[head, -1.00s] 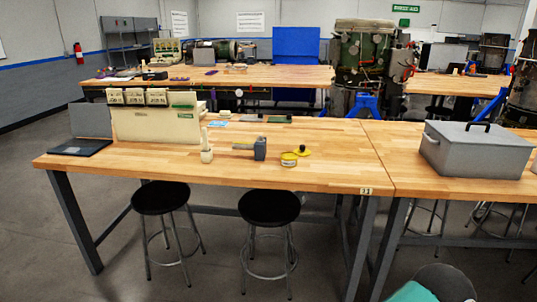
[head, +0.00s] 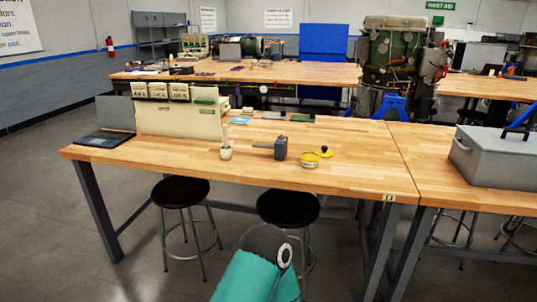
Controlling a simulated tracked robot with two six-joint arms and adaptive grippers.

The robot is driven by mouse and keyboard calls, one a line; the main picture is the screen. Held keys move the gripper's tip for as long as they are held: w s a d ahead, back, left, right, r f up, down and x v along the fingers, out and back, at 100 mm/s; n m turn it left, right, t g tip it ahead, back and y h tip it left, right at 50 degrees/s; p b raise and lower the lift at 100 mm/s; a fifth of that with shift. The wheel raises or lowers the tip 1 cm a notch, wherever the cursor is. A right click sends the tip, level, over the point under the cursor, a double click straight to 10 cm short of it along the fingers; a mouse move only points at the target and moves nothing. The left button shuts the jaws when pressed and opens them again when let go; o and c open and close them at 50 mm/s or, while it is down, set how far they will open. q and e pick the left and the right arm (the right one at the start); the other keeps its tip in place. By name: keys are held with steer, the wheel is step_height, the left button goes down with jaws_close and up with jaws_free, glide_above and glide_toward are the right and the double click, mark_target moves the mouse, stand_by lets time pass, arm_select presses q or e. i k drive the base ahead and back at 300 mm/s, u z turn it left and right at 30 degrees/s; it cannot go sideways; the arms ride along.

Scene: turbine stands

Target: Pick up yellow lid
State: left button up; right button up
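The yellow lid (head: 324,153) with a dark knob lies on the wooden table (head: 352,178), right of the middle. It sits just behind and to the right of a yellow tin (head: 310,161), close to it. In the head view neither of my grippers can be seen. Part of one of my arms, teal with a dark joint, shows at the bottom middle, in front of the table.
Left of the tin are a grey block-like tool (head: 278,148) and a mortar with pestle (head: 226,146). A cream cabinet (head: 180,114) stands at the back left. A grey case (head: 488,158) is on the right table. Two black stools (head: 288,208) (head: 180,193) stand in front.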

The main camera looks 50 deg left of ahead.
mark_target(323, 153)
steer(key=z, duration=0.4)
steer(key=i, duration=0.1)
steer(key=u, duration=1.05)
steer(key=k, duration=0.55)
steer(key=u, duration=0.35)
steer(key=i, duration=1.55)
steer(key=z, duration=0.45)
